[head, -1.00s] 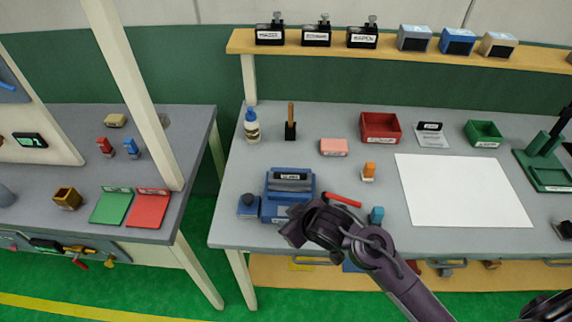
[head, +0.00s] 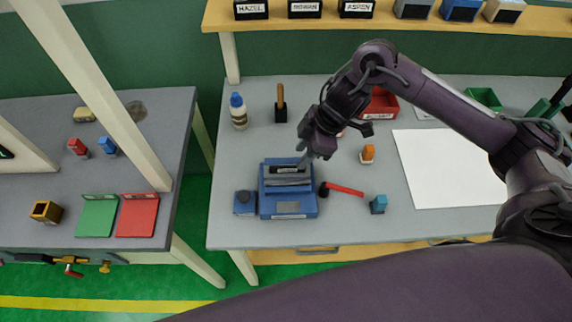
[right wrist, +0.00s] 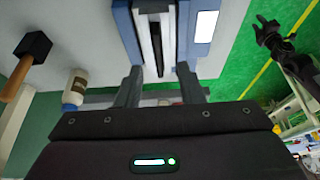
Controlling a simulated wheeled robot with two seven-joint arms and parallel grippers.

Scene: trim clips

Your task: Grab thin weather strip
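A blue holder (head: 288,208) stands near the table's front left, with pale and dark thin strips (head: 287,176) in its top. In the right wrist view, a white strip and a dark strip (right wrist: 153,40) lie lengthwise in the blue holder (right wrist: 122,22). My right gripper (head: 314,158) is above the holder's back edge, pointing down. Its fingers (right wrist: 158,85) are open, one on each side of the strips' line, with nothing visibly held. Whether they touch anything is unclear. A dark gripper, apparently my left one (right wrist: 272,35), hangs over the green floor; its finger state is unclear.
A red-handled tool (head: 345,189) and a teal block (head: 378,204) lie right of the holder. A small blue block (head: 245,203) stands at its left. A bottle (head: 238,112) and a wooden-handled tool (head: 281,104) stand behind. A white sheet (head: 445,165) lies at right.

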